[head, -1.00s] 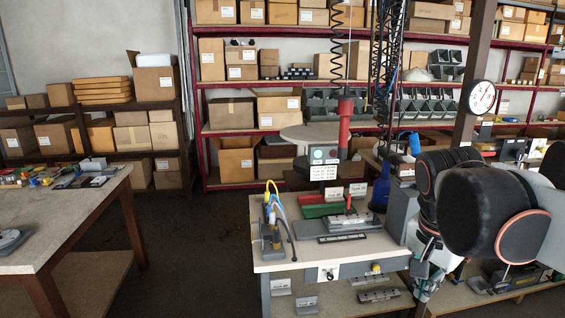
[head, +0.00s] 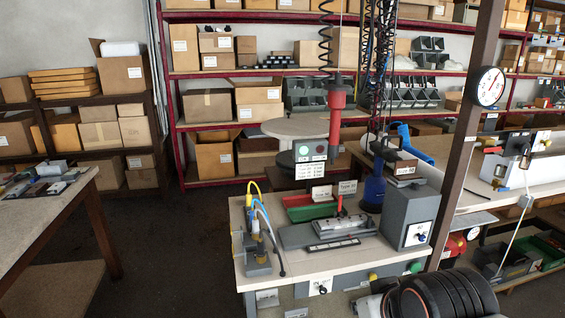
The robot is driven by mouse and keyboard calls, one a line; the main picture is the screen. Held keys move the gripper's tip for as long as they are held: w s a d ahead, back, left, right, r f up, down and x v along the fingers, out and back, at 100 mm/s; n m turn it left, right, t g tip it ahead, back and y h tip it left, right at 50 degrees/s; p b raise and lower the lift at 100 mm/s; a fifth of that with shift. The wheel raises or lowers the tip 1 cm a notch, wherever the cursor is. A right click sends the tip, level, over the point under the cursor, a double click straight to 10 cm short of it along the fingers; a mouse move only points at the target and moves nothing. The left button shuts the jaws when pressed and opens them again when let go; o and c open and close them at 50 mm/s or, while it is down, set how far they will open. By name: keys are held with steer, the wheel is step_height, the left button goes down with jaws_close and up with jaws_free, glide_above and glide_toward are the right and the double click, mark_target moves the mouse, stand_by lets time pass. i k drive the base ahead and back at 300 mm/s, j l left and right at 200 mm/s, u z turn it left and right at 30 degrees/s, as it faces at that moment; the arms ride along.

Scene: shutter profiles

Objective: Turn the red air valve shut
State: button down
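I cannot pick out the red air valve with certainty. A red rounded part (head: 457,243) shows low behind the post, partly hidden, beside a small round dial. A small red handle (head: 493,150) sits on the right bench, too small to make out. A red cylinder (head: 337,95) hangs from a black coiled line above the middle bench. My dark, ribbed arm link fills the bottom edge right of centre. My gripper is not in view.
The middle bench (head: 290,268) holds a fixture, a green tray (head: 312,211), a blue bottle-like thing (head: 374,188) and a grey box (head: 407,218). A brown post (head: 466,140) with a gauge (head: 489,87) stands to its right. Floor is clear at left.

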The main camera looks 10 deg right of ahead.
mark_target(492, 148)
steer(key=z, duration=1.3)
